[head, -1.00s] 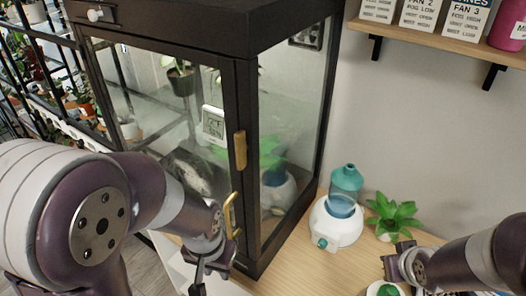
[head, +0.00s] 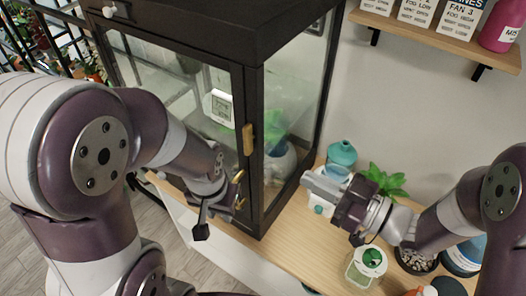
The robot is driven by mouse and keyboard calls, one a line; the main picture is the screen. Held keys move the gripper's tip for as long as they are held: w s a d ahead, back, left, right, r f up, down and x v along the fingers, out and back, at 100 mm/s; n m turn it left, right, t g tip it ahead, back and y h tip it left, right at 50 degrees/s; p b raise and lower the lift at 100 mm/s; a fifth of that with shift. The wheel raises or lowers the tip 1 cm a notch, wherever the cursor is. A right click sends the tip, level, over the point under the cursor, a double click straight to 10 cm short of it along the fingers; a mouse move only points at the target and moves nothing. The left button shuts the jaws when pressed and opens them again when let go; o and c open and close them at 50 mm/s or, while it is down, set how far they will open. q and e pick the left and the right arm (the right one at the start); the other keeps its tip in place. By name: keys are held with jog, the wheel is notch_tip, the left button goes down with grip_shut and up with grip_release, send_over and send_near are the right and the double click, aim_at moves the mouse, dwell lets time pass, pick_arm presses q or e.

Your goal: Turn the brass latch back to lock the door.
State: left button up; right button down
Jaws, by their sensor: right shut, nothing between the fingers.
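The glass cabinet's door (head: 165,85) looks closed in its dark frame. The brass latch (head: 248,139) stands upright on the frame at the door's right edge. A curved brass handle (head: 239,188) is below it on the door. My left gripper (head: 218,215) is beside and just below the handle; its arm covers the lower door, and I cannot tell whether its fingers touch the handle. My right gripper (head: 312,184) is shut and empty, pointing left, low and to the right of the latch and apart from it.
A teal-topped bottle humidifier (head: 341,153) stands beside the cabinet, partly behind my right gripper. A green plant (head: 385,181) is behind that gripper. A shelf (head: 430,31) with boxes is above. Wooden tabletop (head: 290,235) is clear in front.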

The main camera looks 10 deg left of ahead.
jog(key=p, duration=0.4)
send_near(250, 150)
jog(key=x, duration=0.5)
jog(key=shift+a+r, duration=0.15)
jog(key=shift+r, duration=0.15)
jog(key=shift+x, duration=0.8)
jog(key=shift+w+f, duration=0.1)
jog(key=shift+f, duration=0.1)
